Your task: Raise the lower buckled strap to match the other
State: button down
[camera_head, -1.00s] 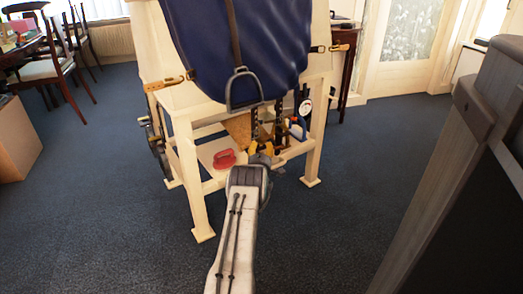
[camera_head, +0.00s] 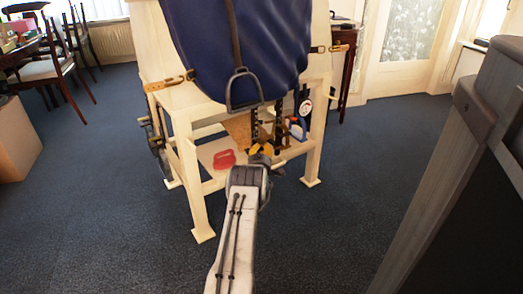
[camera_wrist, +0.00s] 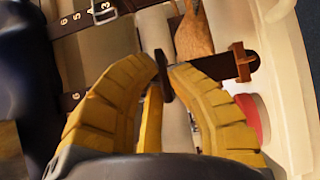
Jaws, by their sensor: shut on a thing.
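Two dark hanging straps, a left one (camera_head: 254,120) and a right one (camera_head: 279,120), drop below the navy saddle pad (camera_head: 240,50) in the head view. My gripper (camera_head: 262,150) is at their lower ends. In the wrist view, the yellow fingertips of my gripper (camera_wrist: 165,70) are shut on a small dark buckle piece (camera_wrist: 164,77) beside a brown strap (camera_wrist: 216,66). A dark strap with white numbers (camera_wrist: 78,20) runs at upper left. Which strap hangs lower is hard to tell, as my gripper covers the ends.
The cream stand (camera_head: 195,185) surrounds the straps with legs and a low shelf. A red brush (camera_head: 224,159) lies on the shelf, with bottles behind at right. A metal stirrup (camera_head: 244,90) hangs in front, above my gripper. Dark carpet in front is clear.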

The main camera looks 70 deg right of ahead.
aim_at(262, 142)
jog(key=shift+r, duration=1.7)
jog(key=c, duration=1.2)
grip_release()
jog(key=shift+f, duration=0.1)
jog(key=v, duration=1.2)
